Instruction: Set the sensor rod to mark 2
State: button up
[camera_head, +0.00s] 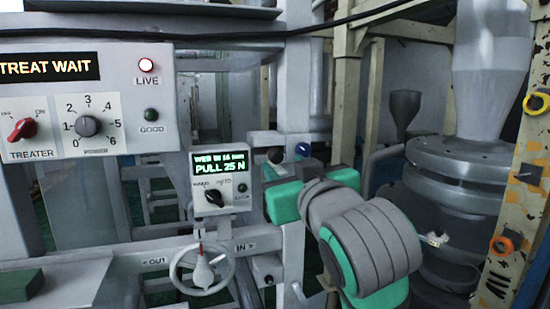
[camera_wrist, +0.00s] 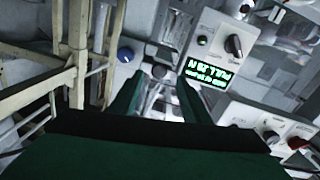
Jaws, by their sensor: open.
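I cannot tell for certain which part is the sensor rod, and no mark 2 on a rod scale is readable. Two small knobs sit on the frame in front of my gripper: a blue knob (camera_head: 303,149) and a dark knob (camera_head: 275,155). In the wrist view the blue knob (camera_wrist: 125,54) lies left of the fingertips, and the dark knob (camera_wrist: 159,71) shows between them. My gripper (camera_head: 290,166) has dark green fingers, spread and empty in the wrist view (camera_wrist: 161,82). Whether a fingertip touches either knob cannot be seen.
A small box with a green display (camera_head: 220,162) reads "PULL 25 N", with a selector knob (camera_head: 214,197), left of my gripper. A handwheel (camera_head: 202,268) is below. The treater panel (camera_head: 85,105) is upper left. A yellow post (camera_head: 515,180) and grey machine (camera_head: 450,190) stand right.

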aim_at(277, 159)
jog(key=x, duration=0.8)
jog(key=shift+c, duration=0.6)
grip_shut()
